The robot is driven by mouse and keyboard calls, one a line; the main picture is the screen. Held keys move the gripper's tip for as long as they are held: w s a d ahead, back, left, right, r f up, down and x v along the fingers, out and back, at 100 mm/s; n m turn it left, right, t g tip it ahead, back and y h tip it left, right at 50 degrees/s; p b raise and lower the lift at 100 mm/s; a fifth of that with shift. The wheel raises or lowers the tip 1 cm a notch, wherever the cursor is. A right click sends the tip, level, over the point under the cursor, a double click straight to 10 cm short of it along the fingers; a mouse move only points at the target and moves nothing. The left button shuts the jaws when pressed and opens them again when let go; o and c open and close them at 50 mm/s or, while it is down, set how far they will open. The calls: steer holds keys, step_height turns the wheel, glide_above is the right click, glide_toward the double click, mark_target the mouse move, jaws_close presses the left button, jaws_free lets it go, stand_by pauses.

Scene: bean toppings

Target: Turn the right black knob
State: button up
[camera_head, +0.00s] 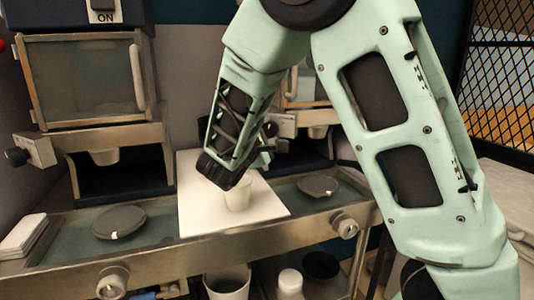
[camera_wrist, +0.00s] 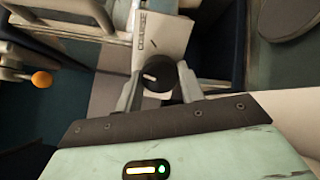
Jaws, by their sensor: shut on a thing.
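The right black knob (camera_wrist: 158,78) sits between the two fingers of my gripper (camera_wrist: 160,84) in the wrist view. The gripper is shut on it. The knob is on a pale metal block (camera_wrist: 165,32), which carries a short dark mark. In the head view my gripper (camera_head: 273,143) is at the left side of the right dispenser, by its metal block (camera_head: 285,125); my wrist partly hides this area, and the knob cannot be made out clearly there. The left black knob (camera_head: 16,157) is on the left dispenser.
A white cup (camera_head: 237,194) stands on a white board (camera_head: 212,219) below my wrist. Dark round discs lie on the counter at left (camera_head: 119,221) and right (camera_head: 318,186). Silver knobs (camera_head: 345,225) are on its front edge. An orange ball (camera_wrist: 42,79) shows in the wrist view.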

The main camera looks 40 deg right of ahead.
steer(key=m+b, duration=0.2)
steer(key=b, duration=0.2)
steer(key=f+m+b, duration=0.1)
steer(key=m+b, duration=0.2)
steer(key=b, duration=0.2)
steer(key=shift+g+b, duration=0.3)
steer(key=m+b, duration=0.1)
steer(key=b, duration=0.2)
steer(key=shift+r+m, duration=0.2)
steer(key=shift+m, duration=0.1)
steer(key=shift+r, duration=0.1)
steer(key=o, duration=0.9)
steer(key=shift+o, duration=0.2)
steer(key=shift+r, duration=0.15)
steer(key=shift+a, duration=0.1)
steer(key=b+v, duration=0.1)
steer(key=v, duration=1.6)
steer(key=shift+b, duration=0.35)
